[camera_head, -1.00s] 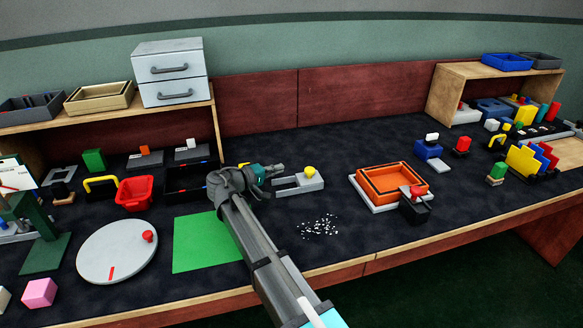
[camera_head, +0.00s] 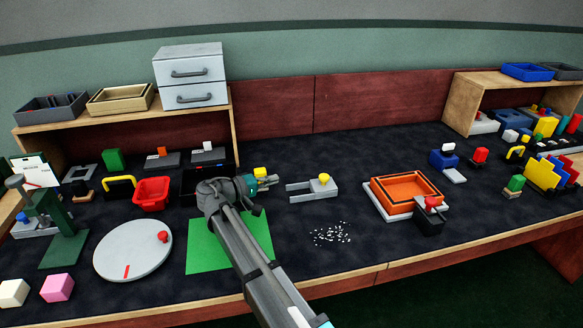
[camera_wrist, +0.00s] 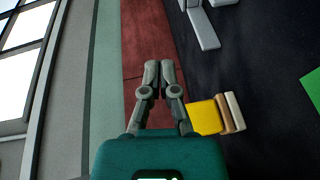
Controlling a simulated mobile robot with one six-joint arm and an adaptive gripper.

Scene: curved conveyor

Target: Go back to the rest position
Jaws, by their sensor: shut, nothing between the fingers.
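My gripper (camera_head: 274,182) is over the dark table, a little left of the grey fixture with a yellow knob (camera_head: 312,189). In the wrist view my gripper (camera_wrist: 159,68) has its two fingers close together, with nothing held between them. A yellow block (camera_wrist: 204,118) with a tan and a white layer beside it shows just right of the fingers in the wrist view. A yellow piece (camera_head: 260,172) also shows just behind my gripper in the head view. My arm hides part of the green mat (camera_head: 257,232).
A red bin (camera_head: 152,194), a round grey disc (camera_head: 133,250) and a shelf with drawers (camera_head: 190,77) stand to the left. White bits (camera_head: 331,234) lie in front of the fixture. An orange tray (camera_head: 404,193) is on the right. Dark table around the bits is clear.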

